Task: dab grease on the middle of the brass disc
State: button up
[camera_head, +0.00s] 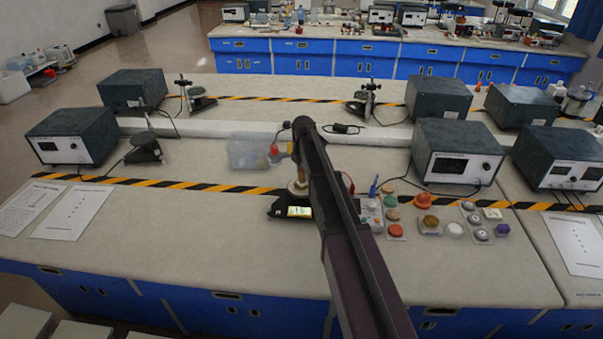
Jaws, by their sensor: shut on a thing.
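My arm reaches up from the bottom edge and hides much of the middle of the bench. My gripper and whatever it holds cannot be made out behind the arm. Beside the arm's far part lies a dark, low thing (277,208) with a bright patch on its front. A small pale and brown round shape (297,187) shows just above it, partly covered by the arm. A gold-brown round piece (431,221) lies among several small pieces to the right. I cannot tell which round thing is the brass disc, and no grease can be made out.
A clear bin (247,153) stands left of the arm, with red and yellow things beside it. Dark instrument boxes (72,137) (457,153) stand at left and right. Striped tape (200,187) crosses the bench. The left front of the bench is clear beyond the paper sheets (72,212).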

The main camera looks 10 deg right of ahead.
jog(key=shift+w+d, duration=0.35)
jog(key=shift+d, duration=0.25)
jog(key=shift+w+d, duration=0.3)
jog(key=shift+d, duration=0.3)
jog(key=shift+s+a, duration=0.15)
jog(key=shift+s+a, duration=0.35)
jog(key=shift+a, duration=0.35)
jog(key=shift+s+a, duration=0.3)
jog(key=shift+a, duration=0.35)
jog(key=shift+a, duration=0.1)
jog(key=shift+s+a, duration=0.4)
jog(key=shift+a, duration=0.3)
jog(key=shift+s+a, duration=0.4)
jog(key=shift+a, duration=0.25)
jog(key=shift+r, duration=0.1)
notch_tip(320, 180, up, 6)
jog(key=p, duration=0.6)
